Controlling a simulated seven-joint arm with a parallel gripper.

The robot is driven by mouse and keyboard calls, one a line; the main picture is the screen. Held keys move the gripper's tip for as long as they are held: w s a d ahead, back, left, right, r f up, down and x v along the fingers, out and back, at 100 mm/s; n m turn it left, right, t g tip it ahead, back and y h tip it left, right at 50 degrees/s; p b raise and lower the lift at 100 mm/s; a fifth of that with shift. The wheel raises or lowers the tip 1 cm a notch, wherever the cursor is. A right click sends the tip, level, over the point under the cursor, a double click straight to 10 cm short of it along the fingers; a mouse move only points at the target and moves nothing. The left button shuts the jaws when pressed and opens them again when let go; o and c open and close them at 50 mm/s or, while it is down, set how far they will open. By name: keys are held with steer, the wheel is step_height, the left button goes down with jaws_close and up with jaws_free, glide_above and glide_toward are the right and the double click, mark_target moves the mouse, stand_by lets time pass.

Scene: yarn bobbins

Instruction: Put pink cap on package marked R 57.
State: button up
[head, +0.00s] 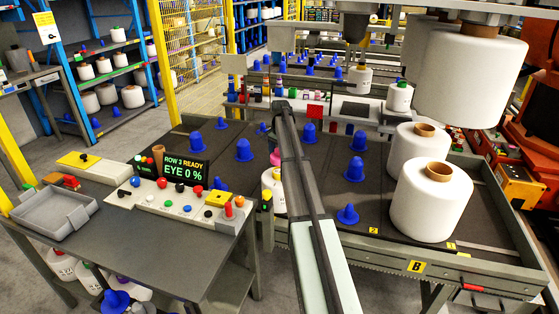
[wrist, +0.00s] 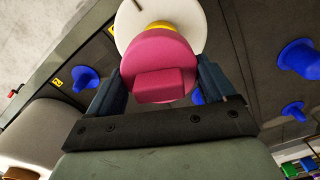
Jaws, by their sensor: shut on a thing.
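In the wrist view, my gripper (wrist: 160,76) is shut on the pink cap (wrist: 158,50), with one finger on each side of its round rim. A raised square block (wrist: 160,84) shows on the cap's near face. Just beyond the cap is a round white package (wrist: 130,22) with a yellow part (wrist: 158,24) between them; I cannot tell whether they touch. In the head view, a bit of pink (head: 275,158) and a white package (head: 279,203) show left of my arm, which hides my gripper. I cannot read R 57 on any package.
Blue cones (head: 347,214) stand on the dark table (head: 385,190). Large white packages (head: 432,200) stand at its right. A control desk (head: 150,240) with a screen (head: 183,168) reading "ROW 2 READY, EYE 0 %" is at left. White packages (head: 62,265) lie under the desk.

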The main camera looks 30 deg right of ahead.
steer(key=shift+m, duration=0.8)
steer(key=shift+f, duration=1.6)
